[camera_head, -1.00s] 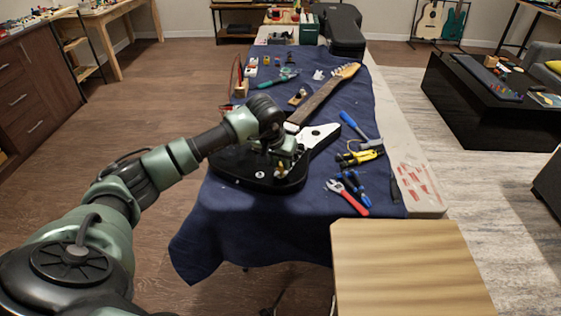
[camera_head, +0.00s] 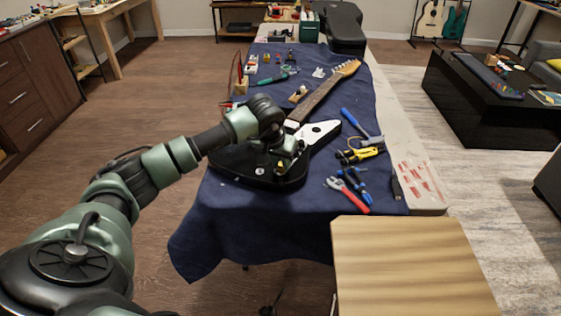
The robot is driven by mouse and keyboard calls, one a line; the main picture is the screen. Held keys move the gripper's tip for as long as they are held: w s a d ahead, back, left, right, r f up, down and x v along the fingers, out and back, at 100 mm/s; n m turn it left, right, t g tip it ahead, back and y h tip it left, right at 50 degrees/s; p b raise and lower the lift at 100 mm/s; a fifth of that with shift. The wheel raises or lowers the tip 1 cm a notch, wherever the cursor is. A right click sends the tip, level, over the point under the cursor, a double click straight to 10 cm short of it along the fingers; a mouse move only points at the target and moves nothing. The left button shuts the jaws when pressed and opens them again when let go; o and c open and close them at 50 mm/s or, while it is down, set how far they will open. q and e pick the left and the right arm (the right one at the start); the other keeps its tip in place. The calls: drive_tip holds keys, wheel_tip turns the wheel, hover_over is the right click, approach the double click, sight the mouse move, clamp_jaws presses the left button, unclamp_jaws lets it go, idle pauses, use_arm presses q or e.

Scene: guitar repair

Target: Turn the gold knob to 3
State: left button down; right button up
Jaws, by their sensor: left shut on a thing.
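A black and white electric guitar (camera_head: 318,131) lies on the blue cloth, its neck pointing away to the upper right. A small gold knob (camera_head: 281,166) shows on its body near the front edge. My left gripper (camera_head: 282,162) is over the guitar body at this knob, pointing down, and is shut on it. The fingertips are small and partly hidden by the wrist, and the number the knob points to is too small to read. My right gripper is not in view.
The blue cloth (camera_head: 240,223) covers the table. Red-handled pliers (camera_head: 348,193), yellow-handled pliers (camera_head: 357,155) and a blue-handled tool (camera_head: 354,124) lie right of the guitar. A wooden surface (camera_head: 410,262) stands at the front right. Small parts lie behind.

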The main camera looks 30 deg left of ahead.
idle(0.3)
use_arm(q)
drive_tip(key=c, duration=1.2)
unclamp_jaws()
drive_tip(key=shift+o, duration=0.3)
drive_tip(key=o, duration=0.4)
drive_tip(key=shift+r+p, duration=2.05)
drive_tip(key=shift+r, duration=1.5)
